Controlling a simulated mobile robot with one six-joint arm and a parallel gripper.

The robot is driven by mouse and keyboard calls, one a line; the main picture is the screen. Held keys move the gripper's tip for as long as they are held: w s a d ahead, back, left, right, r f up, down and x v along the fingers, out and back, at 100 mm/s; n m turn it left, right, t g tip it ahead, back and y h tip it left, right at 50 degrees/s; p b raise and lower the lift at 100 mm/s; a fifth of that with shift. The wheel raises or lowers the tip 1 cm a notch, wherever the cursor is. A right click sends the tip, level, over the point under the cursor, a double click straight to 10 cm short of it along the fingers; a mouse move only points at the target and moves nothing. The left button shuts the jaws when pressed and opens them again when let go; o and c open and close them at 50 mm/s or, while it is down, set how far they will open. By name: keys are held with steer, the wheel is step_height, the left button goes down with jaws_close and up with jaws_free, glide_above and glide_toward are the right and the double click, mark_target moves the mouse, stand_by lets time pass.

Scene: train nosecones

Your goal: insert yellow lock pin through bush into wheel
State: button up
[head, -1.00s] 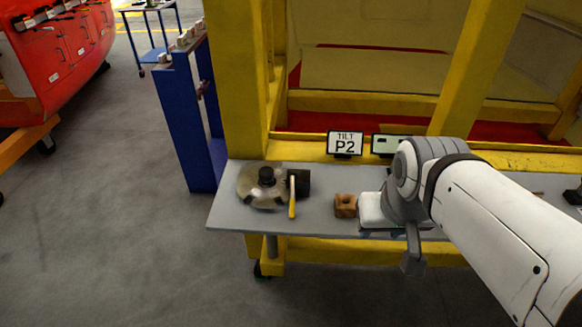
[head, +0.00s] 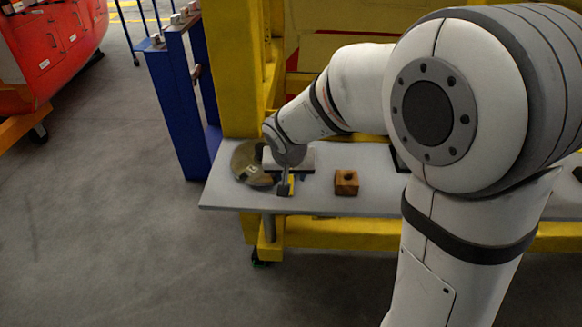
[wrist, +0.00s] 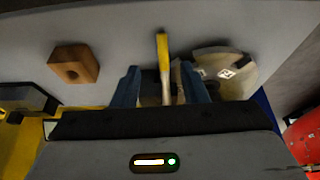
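The wheel (head: 243,158) is a round metal disc at the left end of the grey table, partly covered by my arm. It also shows right of centre in the wrist view (wrist: 240,82). The yellow lock pin (wrist: 163,52) runs lengthwise between my gripper's two blue fingers in the wrist view. My gripper (wrist: 161,80) is open, with a visible gap on each side of the pin. In the head view my gripper hangs over the table beside the wheel, its fingers mostly hidden. A dark shape behind the pin may be the bush; I cannot tell.
A brown block with a hole (head: 346,183) sits on the grey table (head: 385,200), right of my gripper. A yellow frame (head: 238,70) rises behind the table. A blue stand (head: 172,110) is at its left. The table's front edge is close.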

steer(key=shift+w+a+f, duration=0.15)
steer(key=shift+w+f, duration=0.05)
steer(key=shift+f, duration=0.3)
steer(key=x, duration=0.7)
steer(key=shift+p, duration=0.35)
steer(key=shift+c, duration=0.6)
jaws_close()
